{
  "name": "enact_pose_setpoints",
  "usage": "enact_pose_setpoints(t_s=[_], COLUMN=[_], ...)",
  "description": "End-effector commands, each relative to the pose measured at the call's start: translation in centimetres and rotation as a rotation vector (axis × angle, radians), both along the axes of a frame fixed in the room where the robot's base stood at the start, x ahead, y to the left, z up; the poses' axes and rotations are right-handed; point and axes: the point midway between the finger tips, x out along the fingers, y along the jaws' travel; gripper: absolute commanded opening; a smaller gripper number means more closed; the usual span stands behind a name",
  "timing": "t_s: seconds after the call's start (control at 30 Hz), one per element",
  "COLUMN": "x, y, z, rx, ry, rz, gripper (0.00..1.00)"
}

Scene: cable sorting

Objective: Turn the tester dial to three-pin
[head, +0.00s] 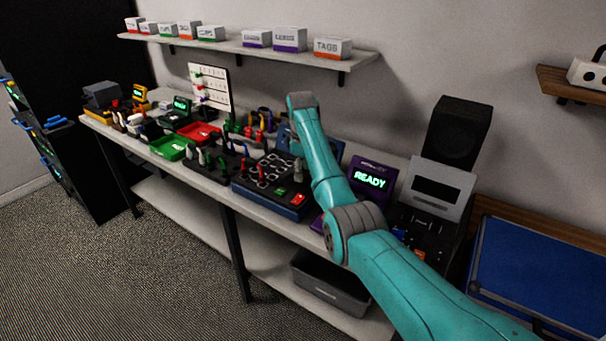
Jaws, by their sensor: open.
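A purple device (373,182) stands on the right part of the bench, its screen showing READY in green. The small lettering above the screen is too small to read. Its lower front is partly hidden behind my teal arm. I cannot make out a dial or its setting on it, nor tell for sure that it is the tester. My arm rises from the bottom right, bends in front of the bench and ends in a grey joint above the middle of it. My gripper is not visible; it seems hidden behind the arm.
Left of the purple device is a blue-based box (268,207) with round sockets and a red button. A green tray (170,149), a red tray (203,130) and several plugs crowd the bench. A grey machine (437,190) and a black speaker (459,135) stand at right. A shelf (260,50) hangs above.

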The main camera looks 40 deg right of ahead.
Motion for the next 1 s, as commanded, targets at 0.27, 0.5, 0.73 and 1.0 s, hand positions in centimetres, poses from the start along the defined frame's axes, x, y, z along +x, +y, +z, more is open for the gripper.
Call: enact_pose_setpoints(t_s=[0.27,0.5,0.73,1.0], x=[0.1,0.1,0.1,0.1], y=[-0.1,-0.1,-0.1,-0.1], z=[-1.6,-1.7,-1.7,-1.7], rx=[0.0,0.0,0.0,0.0], ry=[0.0,0.0,0.0,0.0], rz=[0.0,0.0,0.0,-0.019], gripper=[0.61,0.61,0.04,0.01])
